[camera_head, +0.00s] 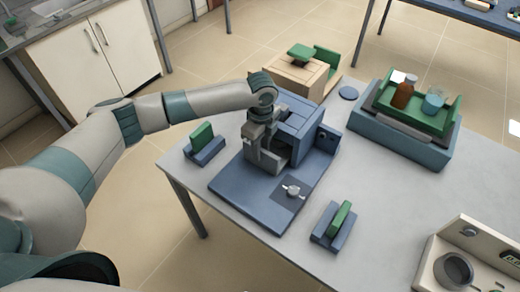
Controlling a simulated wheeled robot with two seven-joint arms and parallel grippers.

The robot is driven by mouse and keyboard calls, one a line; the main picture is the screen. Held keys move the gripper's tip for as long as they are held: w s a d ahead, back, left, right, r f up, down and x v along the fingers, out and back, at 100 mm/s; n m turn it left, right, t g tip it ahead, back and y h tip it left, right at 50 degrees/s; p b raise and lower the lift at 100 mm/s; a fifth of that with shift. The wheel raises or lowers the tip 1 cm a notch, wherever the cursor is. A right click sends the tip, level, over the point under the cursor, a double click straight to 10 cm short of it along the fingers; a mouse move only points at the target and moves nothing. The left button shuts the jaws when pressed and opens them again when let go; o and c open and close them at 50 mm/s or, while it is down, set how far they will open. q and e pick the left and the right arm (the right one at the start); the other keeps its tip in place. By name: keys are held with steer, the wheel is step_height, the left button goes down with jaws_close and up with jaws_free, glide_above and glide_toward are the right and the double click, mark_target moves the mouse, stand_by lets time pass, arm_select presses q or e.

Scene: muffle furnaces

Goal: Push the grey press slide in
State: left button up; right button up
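A blue box-shaped press (305,125) stands on a wide blue base plate (235,190) near the left part of the table. A dark grey square piece (289,194), which looks like the slide, lies on the base in front of the box opening. A small silver object (293,189) sits on it. My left gripper (265,165) points down over the base, at the left front of the opening. It is behind the grey square and apart from it in the picture. Its fingers are partly hidden, so their gap is unclear. My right gripper is not in view.
Blue holders with green pieces stand left (204,146) and right (333,226) of the base. A green tray (413,112) with bottle and beaker sits at the back right. A beige device (475,262) is at the front right. The table (385,210) is clear between.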

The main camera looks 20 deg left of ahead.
arm_select(q)
step_height(320, 180, up, 17)
steer(key=b, duration=0.4)
steer(key=shift+r, duration=0.2)
stand_by(0.3)
steer(key=shift+f, duration=0.1)
stand_by(0.4)
